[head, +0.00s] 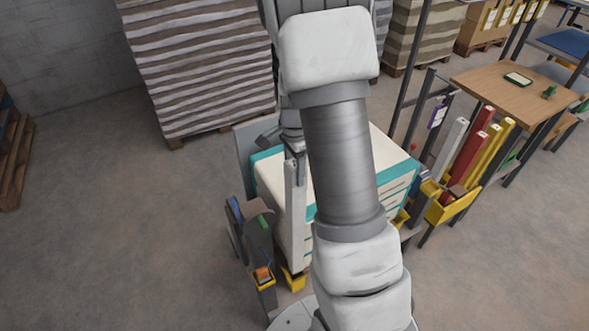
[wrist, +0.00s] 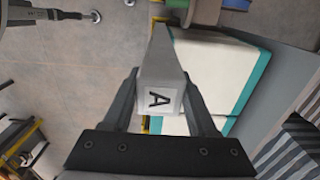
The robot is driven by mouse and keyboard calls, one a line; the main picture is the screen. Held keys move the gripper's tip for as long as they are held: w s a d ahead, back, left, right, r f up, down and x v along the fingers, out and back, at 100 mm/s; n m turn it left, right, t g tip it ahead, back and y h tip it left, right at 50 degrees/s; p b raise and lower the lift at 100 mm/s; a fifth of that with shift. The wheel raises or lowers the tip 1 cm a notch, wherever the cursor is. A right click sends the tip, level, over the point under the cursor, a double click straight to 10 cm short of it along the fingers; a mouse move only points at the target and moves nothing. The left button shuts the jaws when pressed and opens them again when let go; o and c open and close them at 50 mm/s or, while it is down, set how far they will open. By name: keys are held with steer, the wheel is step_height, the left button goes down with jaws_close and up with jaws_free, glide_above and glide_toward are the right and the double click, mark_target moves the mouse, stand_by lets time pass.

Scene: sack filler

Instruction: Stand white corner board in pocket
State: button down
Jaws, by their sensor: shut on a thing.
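The white corner board (head: 296,215) hangs upright along the left corner of a white and teal stack. It also shows in the wrist view (wrist: 160,75), with a label marked A near its top end. My gripper (head: 294,157) is shut on the board near its top; in the wrist view the two fingers (wrist: 163,98) flank it. A yellow pocket (head: 294,281) is at the foot of that corner, at the board's lower end. I cannot tell whether the board's end is inside it or just above it.
The white and teal stack (head: 269,181) is close beside the board. A small rack (head: 236,222) with blue, green and orange items stands left. A yellow holder (head: 459,207) with upright boards stands right, near a wooden table (head: 500,92).

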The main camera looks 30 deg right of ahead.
mark_target(295, 187)
steer(key=shift+f+b, duration=1.2)
steer(key=shift+f, duration=0.45)
steer(key=shift+f+b, duration=1.2)
steer(key=shift+f, duration=0.35)
steer(key=shift+f+b, duration=3.05)
steer(key=shift+f, duration=1.15)
steer(key=shift+f+b, duration=0.9)
steer(key=shift+f, duration=0.25)
